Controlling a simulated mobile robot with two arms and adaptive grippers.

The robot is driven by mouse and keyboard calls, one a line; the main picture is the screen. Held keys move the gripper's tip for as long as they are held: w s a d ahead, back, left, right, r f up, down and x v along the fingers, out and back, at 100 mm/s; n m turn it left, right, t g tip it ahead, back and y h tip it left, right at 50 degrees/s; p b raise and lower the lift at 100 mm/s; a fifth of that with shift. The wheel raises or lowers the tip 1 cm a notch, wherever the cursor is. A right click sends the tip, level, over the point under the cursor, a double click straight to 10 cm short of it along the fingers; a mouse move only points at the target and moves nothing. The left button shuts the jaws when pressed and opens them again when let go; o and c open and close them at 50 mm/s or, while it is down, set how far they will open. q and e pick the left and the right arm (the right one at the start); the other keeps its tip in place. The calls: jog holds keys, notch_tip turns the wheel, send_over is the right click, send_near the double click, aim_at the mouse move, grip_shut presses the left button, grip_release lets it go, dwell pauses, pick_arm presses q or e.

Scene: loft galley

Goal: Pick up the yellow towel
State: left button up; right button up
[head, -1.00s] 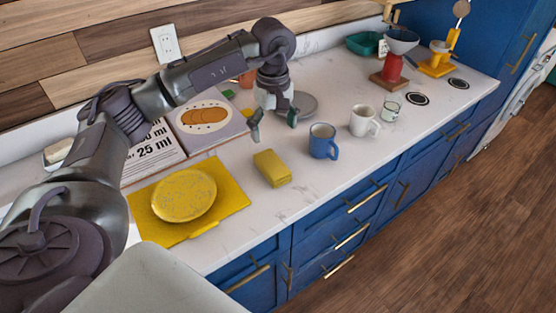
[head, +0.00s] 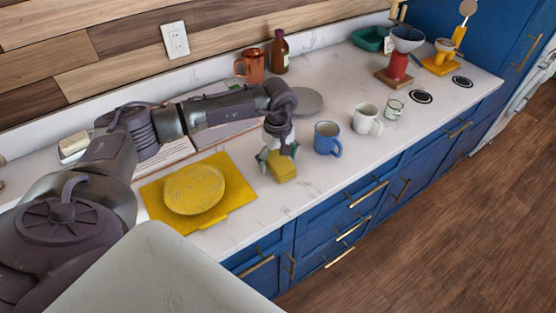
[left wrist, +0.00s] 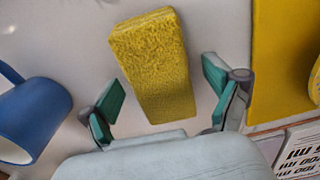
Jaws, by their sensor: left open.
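The yellow towel (head: 282,169) is a small folded block lying on the white counter, between the yellow mat and the blue mug. My left gripper (head: 276,158) is open right above it and hides its back part in the head view. In the left wrist view the whole towel (left wrist: 155,65) shows, slightly tilted, its near end between the open green-padded fingers (left wrist: 161,105). There is a gap on each side, and neither finger seems to touch it. My right gripper is in neither view.
A blue mug (head: 328,139) stands close to the right of the towel. A yellow mat (head: 237,188) with a yellow plate (head: 194,190) lies to the left. An open book (head: 165,153) and a grey plate (head: 308,101) lie behind. The counter in front is clear.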

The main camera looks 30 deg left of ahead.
aim_at(279, 159)
pick_arm(q)
jog(key=shift+c, duration=0.4)
jog(key=c, duration=1.2)
jog(key=shift+r, duration=0.15)
jog(key=r+b, duration=0.1)
jog(key=r, duration=0.1)
jog(key=r+b, duration=0.1)
jog(key=r, duration=0.1)
jog(key=shift+d, duration=0.2)
jog(key=d+r+b, duration=0.1)
jog(key=d+r, duration=0.1)
jog(key=d, duration=0.1)
jog(key=s+d+r+b, duration=0.1)
jog(key=d+r, duration=0.1)
jog(key=d, duration=0.2)
jog(key=d+r+b, duration=0.1)
jog(key=d+r, duration=0.1)
jog(key=d, duration=0.2)
jog(key=shift+s+d+r, duration=0.15)
jog(key=shift+s+r, duration=0.2)
jog(key=shift+r, duration=0.05)
